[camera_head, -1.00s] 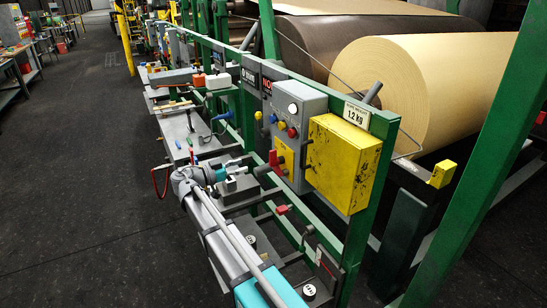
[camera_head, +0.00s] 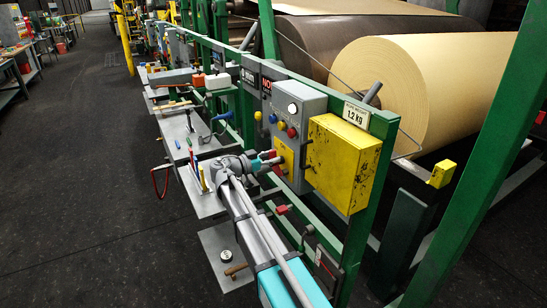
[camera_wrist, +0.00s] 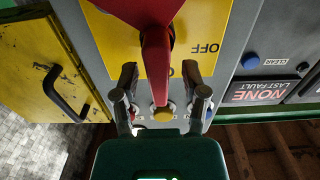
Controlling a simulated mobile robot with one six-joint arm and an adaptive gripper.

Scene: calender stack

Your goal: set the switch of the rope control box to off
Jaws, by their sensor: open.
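The rope control box is a grey box (camera_head: 304,98) on the green frame in the head view. Its front has round buttons and a yellow switch plate (camera_head: 286,158). In the wrist view, the plate (camera_wrist: 110,35) carries an upside-down OFF label to the right of the red switch handle (camera_wrist: 155,60). The handle points down in that picture, toward my palm. My gripper (camera_wrist: 160,76) is open, one finger on each side of the handle's end, with visible gaps. In the head view my gripper (camera_head: 262,164) is at the plate and partly hides the switch.
A yellow box (camera_head: 335,165) with a black handle is mounted right beside the control box. Grey shelves with tools (camera_head: 190,130) line the frame. A yellow button (camera_wrist: 163,114) sits between my fingers' bases in the wrist view. The dark floor at left is clear.

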